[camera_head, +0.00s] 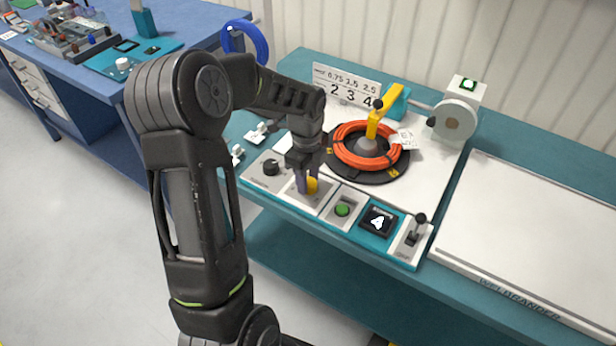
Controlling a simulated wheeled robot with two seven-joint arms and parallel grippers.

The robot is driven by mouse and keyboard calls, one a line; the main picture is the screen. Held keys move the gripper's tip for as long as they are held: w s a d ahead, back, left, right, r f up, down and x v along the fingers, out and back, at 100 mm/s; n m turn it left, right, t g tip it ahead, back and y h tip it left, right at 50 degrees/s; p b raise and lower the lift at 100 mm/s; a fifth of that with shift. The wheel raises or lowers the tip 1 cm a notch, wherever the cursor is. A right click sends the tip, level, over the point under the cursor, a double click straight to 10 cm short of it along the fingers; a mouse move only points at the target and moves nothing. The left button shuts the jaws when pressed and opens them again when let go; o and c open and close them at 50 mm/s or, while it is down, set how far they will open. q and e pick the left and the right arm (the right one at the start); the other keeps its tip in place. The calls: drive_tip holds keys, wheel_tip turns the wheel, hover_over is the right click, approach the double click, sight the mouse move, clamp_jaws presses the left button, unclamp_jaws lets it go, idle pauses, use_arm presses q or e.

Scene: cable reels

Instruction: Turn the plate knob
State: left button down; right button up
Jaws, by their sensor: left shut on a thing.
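My left gripper (306,187) points down over the control panel and is shut on a small yellow knob (313,185). The fingers hide much of this knob, and I cannot read its label. A black round knob (271,166) stands on the panel just left of the gripper, apart from it. Behind the gripper, an orange cable coil (366,158) lies on a black round plate (385,177) with a yellow arm (378,122) over its middle. My right gripper is not in view.
Right of the gripper the panel has a green button (342,209), a small screen showing "A" (378,221) and a black lever (415,230). A number board (345,92) stands behind the coil. A white wheel unit (457,118) is at the back right. The white board (530,235) at right is clear.

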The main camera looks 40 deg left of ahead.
use_arm(q)
drive_tip(key=shift+r+m, duration=0.1)
drive_tip(key=shift+m, duration=0.5)
drive_tip(key=c, duration=0.9)
unclamp_jaws()
wheel_tip(320, 180, up, 8)
drive_tip(key=shift+s+f+b, duration=0.1)
drive_tip(key=shift+f+b, duration=0.05)
drive_tip(key=shift+b, duration=0.2)
